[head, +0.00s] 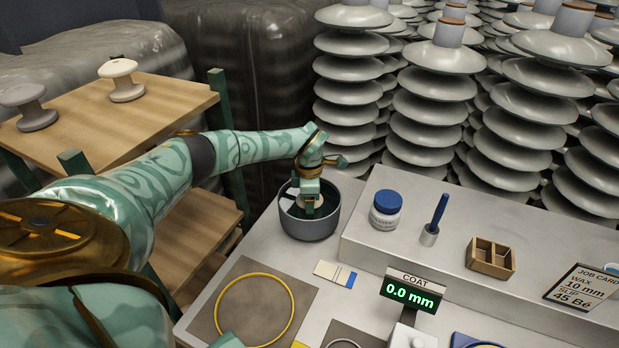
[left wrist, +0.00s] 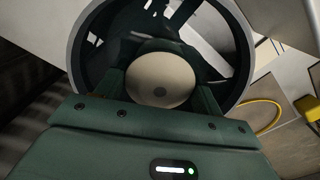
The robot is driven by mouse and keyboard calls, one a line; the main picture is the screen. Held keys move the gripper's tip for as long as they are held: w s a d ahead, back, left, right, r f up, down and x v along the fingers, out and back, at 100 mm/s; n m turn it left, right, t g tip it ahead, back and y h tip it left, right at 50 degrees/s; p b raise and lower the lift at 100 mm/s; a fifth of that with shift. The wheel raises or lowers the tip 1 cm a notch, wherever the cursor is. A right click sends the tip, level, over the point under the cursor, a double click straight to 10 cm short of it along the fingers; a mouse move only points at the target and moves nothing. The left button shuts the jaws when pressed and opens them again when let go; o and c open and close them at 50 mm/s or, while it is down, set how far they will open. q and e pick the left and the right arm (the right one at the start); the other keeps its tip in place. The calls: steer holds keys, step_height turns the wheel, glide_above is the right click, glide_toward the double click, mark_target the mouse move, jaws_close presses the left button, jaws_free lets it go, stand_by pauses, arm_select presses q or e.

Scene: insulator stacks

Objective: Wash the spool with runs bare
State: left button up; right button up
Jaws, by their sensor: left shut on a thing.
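My left gripper (head: 309,205) reaches down into a dark grey round bowl (head: 309,231) on the bench. Two other spools stand on the wooden shelf at the left: a white one (head: 121,80) and a grey one (head: 32,107). My right gripper is not in view.
A raised ledge behind holds a blue-lidded jar (head: 386,209), a blue-handled brush in a cup (head: 435,222), a wooden divided box (head: 490,258) and a job card (head: 582,287). A yellow ring (head: 254,310) lies on a mat; a display (head: 413,294) reads 0.0 mm. Insulator stacks (head: 437,102) stand behind.

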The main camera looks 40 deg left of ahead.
arm_select(q)
steer(key=shift+r+p, duration=3.95)
steer(key=shift+r, duration=1.4)
steer(key=shift+d, duration=0.1)
